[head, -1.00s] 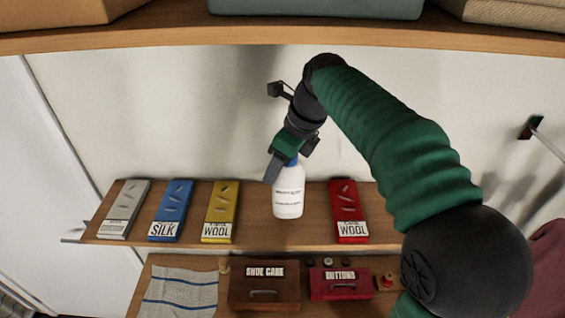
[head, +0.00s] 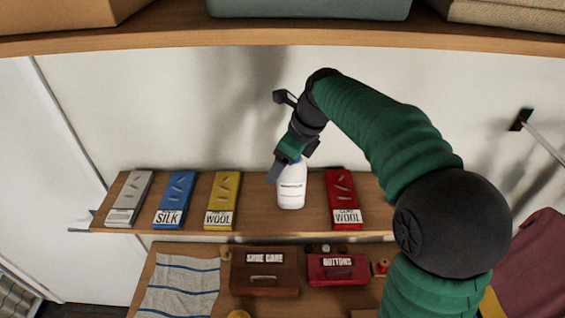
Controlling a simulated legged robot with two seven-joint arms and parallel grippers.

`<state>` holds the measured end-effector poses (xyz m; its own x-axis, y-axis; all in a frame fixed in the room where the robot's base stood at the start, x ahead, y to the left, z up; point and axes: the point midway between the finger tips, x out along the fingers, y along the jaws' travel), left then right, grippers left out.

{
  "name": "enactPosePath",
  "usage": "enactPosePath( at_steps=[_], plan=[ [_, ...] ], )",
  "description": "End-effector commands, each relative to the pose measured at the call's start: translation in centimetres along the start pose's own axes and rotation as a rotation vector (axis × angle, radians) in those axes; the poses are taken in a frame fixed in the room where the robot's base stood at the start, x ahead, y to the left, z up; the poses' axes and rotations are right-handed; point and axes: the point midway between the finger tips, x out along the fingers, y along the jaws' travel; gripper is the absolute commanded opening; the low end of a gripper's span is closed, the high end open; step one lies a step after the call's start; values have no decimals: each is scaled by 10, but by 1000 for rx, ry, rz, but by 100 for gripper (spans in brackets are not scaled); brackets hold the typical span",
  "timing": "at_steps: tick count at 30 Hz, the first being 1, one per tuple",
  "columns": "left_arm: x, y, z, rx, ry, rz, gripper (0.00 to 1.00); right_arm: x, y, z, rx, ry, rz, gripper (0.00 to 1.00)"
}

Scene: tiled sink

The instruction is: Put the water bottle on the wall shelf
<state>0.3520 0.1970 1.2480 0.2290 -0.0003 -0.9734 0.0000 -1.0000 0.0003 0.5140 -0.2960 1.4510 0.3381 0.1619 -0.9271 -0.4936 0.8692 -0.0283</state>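A white bottle (head: 292,188) with a printed label is upright at the wall shelf (head: 258,221), in the gap between the yellow box and the red box. My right gripper (head: 285,165) is at the bottle's top from above left, its fingers around the cap area, and appears shut on it. The cap is mostly hidden by the fingers. The bottle's base is seen over the shelf board; I cannot tell whether it touches the board. My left gripper is not in view.
On the shelf stand a grey box (head: 129,199), a blue box (head: 175,199), the yellow box (head: 223,200) and the red box (head: 343,199). An upper shelf (head: 300,36) crosses above my arm. Below are a shoe care case (head: 264,272) and a buttons case (head: 338,269).

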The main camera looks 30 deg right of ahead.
Motion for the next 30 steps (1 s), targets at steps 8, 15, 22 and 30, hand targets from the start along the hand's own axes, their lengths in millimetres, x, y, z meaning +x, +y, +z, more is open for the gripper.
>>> enactPosePath(
  at_steps=[8, 15, 22, 30],
  plan=[
    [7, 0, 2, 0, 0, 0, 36, -13, -2, 1, 0, -2, -3, 71],
    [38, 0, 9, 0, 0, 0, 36, -54, 1, -33, 5, -1, -5, 71],
    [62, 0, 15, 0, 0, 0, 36, -80, 5, -89, 4, -1, -3, 71],
    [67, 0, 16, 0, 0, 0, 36, -94, 7, -111, 1, 1, 0, 71]
  ],
)
